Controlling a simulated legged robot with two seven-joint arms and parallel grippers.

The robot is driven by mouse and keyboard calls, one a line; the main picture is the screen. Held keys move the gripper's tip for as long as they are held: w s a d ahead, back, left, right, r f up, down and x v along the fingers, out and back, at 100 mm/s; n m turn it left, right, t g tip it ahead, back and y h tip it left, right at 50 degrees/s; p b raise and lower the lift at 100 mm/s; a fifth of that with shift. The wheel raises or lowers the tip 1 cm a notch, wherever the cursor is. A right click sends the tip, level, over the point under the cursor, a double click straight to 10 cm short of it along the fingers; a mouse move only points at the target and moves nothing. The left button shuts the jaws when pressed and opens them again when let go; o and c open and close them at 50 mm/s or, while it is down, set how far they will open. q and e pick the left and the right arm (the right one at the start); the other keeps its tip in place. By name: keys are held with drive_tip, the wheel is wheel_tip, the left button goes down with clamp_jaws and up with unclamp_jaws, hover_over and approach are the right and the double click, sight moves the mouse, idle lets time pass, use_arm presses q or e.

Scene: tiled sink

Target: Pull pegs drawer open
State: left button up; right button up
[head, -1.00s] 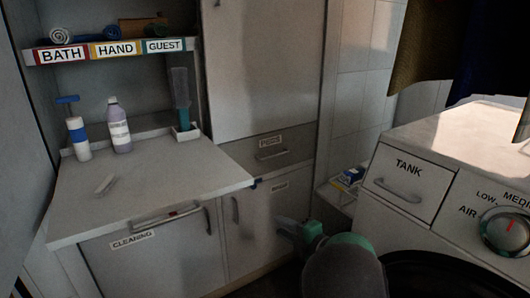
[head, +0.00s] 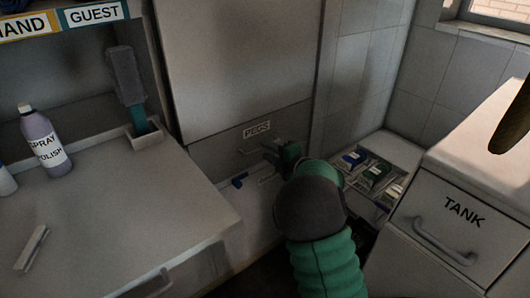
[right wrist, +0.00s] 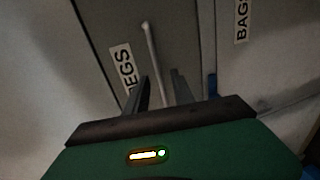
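The pegs drawer (head: 222,154) is a grey front with a PEGS label, below a tall panel. It looks shut. Its bar handle (head: 252,149) shows below the label, partly hidden by my right gripper (head: 270,153). In the right wrist view, the handle (right wrist: 150,48) runs down between the two fingers of my right gripper (right wrist: 162,88). The fingers are apart with space beside the bar, so the gripper looks open around the handle's near end. Whether a finger touches the bar cannot be told. My left gripper is not in view.
Right of my arm is a tray of packets (head: 376,172), then the TANK drawer (head: 455,215). A BAGS label (right wrist: 241,20) shows in the wrist view.

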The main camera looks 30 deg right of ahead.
drive_tip(key=shift+x, duration=1.1)
drive_tip(key=shift+w+d+f, duration=0.1)
drive_tip(key=shift+w+d, duration=0.1)
drive_tip(key=shift+a, duration=0.1)
drive_tip(key=c, duration=0.6)
clamp_jaws()
drive_tip(key=shift+s+a+f, duration=0.1)
drive_tip(key=shift+f, duration=0.05)
